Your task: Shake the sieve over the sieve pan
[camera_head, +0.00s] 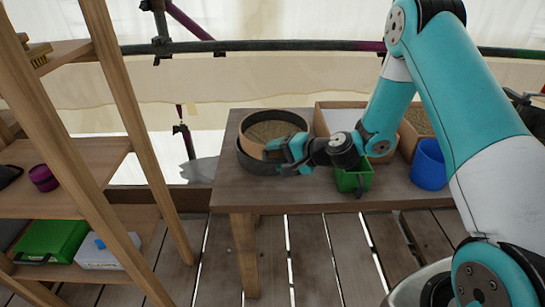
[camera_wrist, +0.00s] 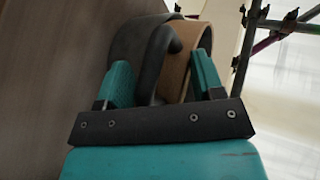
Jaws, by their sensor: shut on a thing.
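The sieve (camera_head: 250,138) is a round wooden ring with a grey-brown mesh or layer of material inside. It is right over the dark round sieve pan (camera_head: 247,163) at the table's back left. I cannot tell whether it rests in the pan or hangs just above it. My gripper (camera_head: 280,150) reaches in from the right at the sieve's front edge. In the wrist view my gripper (camera_wrist: 163,72) has its teal fingers around a dark handle, with the sieve's wooden side (camera_wrist: 178,76) and the dark pan (camera_wrist: 135,42) beyond. The fingers partly hide the handle.
On the wooden table (camera_head: 222,190), right of the sieve, stand a pale wooden-framed box (camera_head: 320,122), a small green bin (camera_head: 353,180), a blue bucket (camera_head: 429,166) and another wooden box (camera_head: 410,138). A wooden shelf (camera_head: 85,160) stands at left. The table's front left is clear.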

